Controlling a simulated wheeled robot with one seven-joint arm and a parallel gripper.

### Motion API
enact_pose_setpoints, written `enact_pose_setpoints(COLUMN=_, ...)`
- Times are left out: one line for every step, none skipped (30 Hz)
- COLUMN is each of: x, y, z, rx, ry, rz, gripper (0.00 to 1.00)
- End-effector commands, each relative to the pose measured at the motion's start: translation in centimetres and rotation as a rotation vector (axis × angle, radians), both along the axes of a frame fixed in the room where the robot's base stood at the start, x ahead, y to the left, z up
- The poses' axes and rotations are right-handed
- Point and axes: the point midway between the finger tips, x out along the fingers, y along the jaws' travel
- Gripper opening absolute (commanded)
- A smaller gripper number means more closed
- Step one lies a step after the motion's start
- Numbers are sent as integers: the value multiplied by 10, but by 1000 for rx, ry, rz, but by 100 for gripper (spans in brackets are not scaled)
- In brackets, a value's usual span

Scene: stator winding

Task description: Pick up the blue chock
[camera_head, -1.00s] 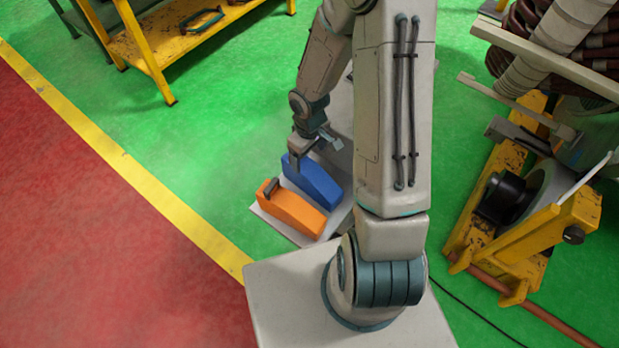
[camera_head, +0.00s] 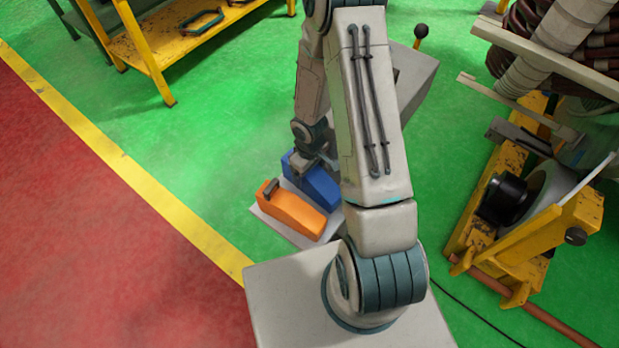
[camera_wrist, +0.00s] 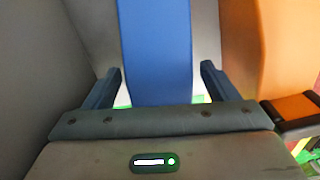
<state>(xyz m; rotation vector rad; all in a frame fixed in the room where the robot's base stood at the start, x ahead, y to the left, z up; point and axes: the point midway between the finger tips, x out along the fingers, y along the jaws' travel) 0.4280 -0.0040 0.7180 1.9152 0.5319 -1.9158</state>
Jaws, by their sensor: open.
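The blue chock (camera_head: 318,186) is a wedge-shaped block on a grey platform, behind the orange chock in the head view. In the wrist view the blue chock (camera_wrist: 156,50) runs up the middle of the picture. My gripper (camera_wrist: 160,85) is open, with one finger on each side of the blue chock and a gap visible beside it. In the head view my gripper (camera_head: 306,166) is down at the chock's upper end, and part of the chock is hidden by my arm.
The orange chock (camera_head: 291,210) with a dark handle sits close beside the blue one. It also shows at the right of the wrist view (camera_wrist: 285,45). A yellow workbench (camera_head: 160,50) stands at the upper left, and a yellow stand (camera_head: 520,230) at the right. Green floor is free at the left.

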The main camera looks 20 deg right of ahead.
Motion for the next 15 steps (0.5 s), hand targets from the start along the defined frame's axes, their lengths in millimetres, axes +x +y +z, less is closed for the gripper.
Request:
enact_pose_setpoints(x=0, y=0, z=0, rx=0, ry=0, rz=0, gripper=80)
enact_pose_setpoints(x=0, y=0, z=0, rx=0, ry=0, rz=0, gripper=77)
enact_pose_setpoints(x=0, y=0, z=0, rx=0, ry=0, rz=0, gripper=66)
enact_pose_setpoints(x=0, y=0, z=0, rx=0, ry=0, rz=0, gripper=58)
enact_pose_setpoints(x=0, y=0, z=0, rx=0, ry=0, rz=0, gripper=49)
enact_pose_setpoints(x=0, y=0, z=0, rx=0, ry=0, rz=0, gripper=38)
enact_pose_setpoints(x=0, y=0, z=0, rx=0, ry=0, rz=0, gripper=30)
enact_pose_setpoints(x=0, y=0, z=0, rx=0, ry=0, rz=0, gripper=27)
enact_pose_setpoints(x=0, y=0, z=1, rx=1, ry=-1, rz=0, gripper=27)
enact_pose_setpoints(x=0, y=0, z=1, rx=1, ry=-1, rz=0, gripper=27)
enact_pose_setpoints(x=0, y=0, z=1, rx=1, ry=-1, rz=0, gripper=27)
enact_pose_setpoints(x=0, y=0, z=1, rx=1, ry=-1, rz=0, gripper=27)
enact_pose_setpoints(x=0, y=0, z=1, rx=1, ry=-1, rz=0, gripper=27)
enact_pose_setpoints(x=0, y=0, z=1, rx=1, ry=-1, rz=0, gripper=27)
enact_pose_setpoints(x=0, y=0, z=1, rx=1, ry=-1, rz=0, gripper=27)
